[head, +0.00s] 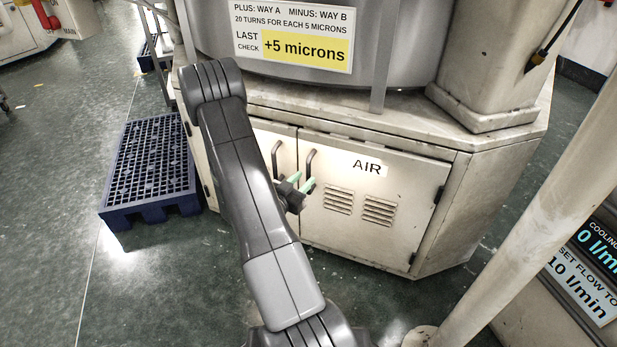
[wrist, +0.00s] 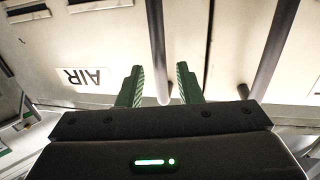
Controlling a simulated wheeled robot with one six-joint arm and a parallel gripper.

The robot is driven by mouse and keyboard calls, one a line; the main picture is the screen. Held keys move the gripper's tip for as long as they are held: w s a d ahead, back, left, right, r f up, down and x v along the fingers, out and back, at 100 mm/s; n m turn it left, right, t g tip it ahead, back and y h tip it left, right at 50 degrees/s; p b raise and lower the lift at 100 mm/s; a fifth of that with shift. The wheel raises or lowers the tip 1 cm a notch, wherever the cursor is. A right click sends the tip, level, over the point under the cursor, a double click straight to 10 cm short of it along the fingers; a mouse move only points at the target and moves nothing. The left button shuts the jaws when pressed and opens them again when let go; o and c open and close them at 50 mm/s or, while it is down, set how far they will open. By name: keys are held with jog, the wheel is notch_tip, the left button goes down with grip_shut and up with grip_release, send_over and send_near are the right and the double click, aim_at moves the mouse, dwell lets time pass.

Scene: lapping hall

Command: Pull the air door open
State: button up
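The air door (head: 345,225) is a cream cabinet door with an AIR label (head: 367,168), two louvre vents and hinges on its right edge. It looks shut. Its dark upright bar handle (head: 309,164) is near its left edge. My gripper (head: 301,183) is at the lower part of this handle. In the wrist view, which shows the label upside down, the green fingers of my gripper (wrist: 161,75) are apart. The handle (wrist: 158,45) runs between them, with a gap visible on each side.
A second door with its own handle (head: 277,158) is just left; that handle also shows in the wrist view (wrist: 274,45). A blue pallet (head: 150,165) lies on the floor at left. A cream post (head: 520,190) stands at right. Floor before the door is open.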

aim_at(307, 176)
jog(key=shift+x, duration=1.8)
grip_shut()
